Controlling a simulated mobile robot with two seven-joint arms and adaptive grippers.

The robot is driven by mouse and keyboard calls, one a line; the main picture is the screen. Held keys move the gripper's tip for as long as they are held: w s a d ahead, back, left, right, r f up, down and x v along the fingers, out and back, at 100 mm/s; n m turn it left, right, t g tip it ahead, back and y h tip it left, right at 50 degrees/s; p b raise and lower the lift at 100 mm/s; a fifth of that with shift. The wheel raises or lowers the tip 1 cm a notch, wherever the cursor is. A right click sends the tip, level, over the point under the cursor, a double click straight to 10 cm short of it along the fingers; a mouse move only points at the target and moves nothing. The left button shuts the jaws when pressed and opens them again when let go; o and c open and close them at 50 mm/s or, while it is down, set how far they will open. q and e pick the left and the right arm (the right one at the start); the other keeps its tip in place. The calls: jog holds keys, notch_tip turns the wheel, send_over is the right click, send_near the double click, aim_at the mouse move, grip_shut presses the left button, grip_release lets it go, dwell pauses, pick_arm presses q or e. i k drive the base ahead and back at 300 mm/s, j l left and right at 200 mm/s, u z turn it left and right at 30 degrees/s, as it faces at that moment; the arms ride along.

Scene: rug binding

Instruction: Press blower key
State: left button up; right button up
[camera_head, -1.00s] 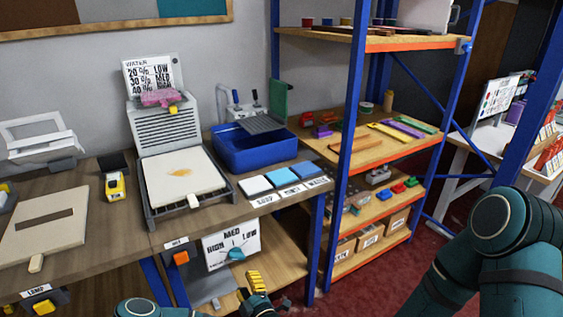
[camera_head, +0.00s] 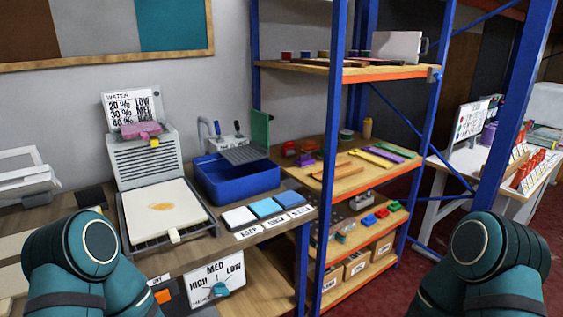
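No part in view is legibly marked as the blower key. An orange key (camera_head: 162,296) sits low under the bench front, partly hidden by my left arm. Beside it, a white panel (camera_head: 208,290) reads HIGH, MED, LOW and carries a blue-green dial (camera_head: 221,290). A grey louvred unit (camera_head: 145,160) stands at the back of the bench, with a pad with an orange-brown stain (camera_head: 165,208) in front of it. My teal arm links show at lower left and lower right. Both my grippers are out of view.
A blue bin (camera_head: 237,180) and white and blue tiles (camera_head: 265,208) are on the bench. A blue-and-orange shelf rack (camera_head: 340,120) stands to the right with several small items. Red floor (camera_head: 415,265) shows between the rack and my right arm.

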aim_at(162, 296)
jog(key=u, duration=1)
